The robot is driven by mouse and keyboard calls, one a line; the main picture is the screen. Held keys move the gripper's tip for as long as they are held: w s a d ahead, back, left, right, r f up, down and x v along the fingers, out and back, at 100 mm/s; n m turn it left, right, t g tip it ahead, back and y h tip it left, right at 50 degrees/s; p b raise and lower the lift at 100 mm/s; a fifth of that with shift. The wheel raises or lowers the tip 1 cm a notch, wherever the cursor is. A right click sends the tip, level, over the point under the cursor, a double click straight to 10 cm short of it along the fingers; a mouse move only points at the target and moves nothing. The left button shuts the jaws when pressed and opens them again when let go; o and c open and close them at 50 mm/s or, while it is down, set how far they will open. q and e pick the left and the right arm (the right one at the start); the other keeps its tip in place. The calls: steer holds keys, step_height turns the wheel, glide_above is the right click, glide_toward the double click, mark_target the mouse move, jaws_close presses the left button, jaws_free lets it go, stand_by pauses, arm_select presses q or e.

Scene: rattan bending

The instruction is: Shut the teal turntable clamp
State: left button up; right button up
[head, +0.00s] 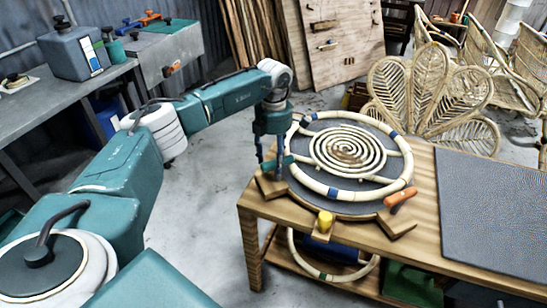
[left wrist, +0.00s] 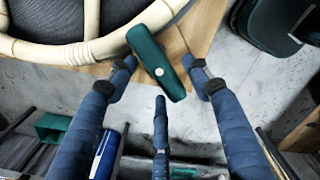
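The teal turntable clamp (head: 286,161) sits on the near-left edge of the round grey turntable (head: 305,198), beside the cream rattan ring. In the left wrist view the teal clamp (left wrist: 157,62) is a rounded bar with a pale pivot dot, lying slantwise with one end close to the ring. My left gripper (head: 270,160) points down over it. In the left wrist view its blue fingers (left wrist: 160,85) are spread, one on each side of the clamp and a third below it, with gaps visible. My right gripper is out of view.
An orange clamp (head: 400,197) and a yellow clamp (head: 325,222) sit on the turntable's near side. A rattan spiral (head: 347,147) lies inside the ring. A dark mat (head: 490,210) covers the wooden bench's right part. A rattan chair back (head: 430,90) stands behind.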

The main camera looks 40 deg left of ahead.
arm_select(q)
step_height(320, 180, up, 12)
stand_by(0.6)
stand_by(0.5)
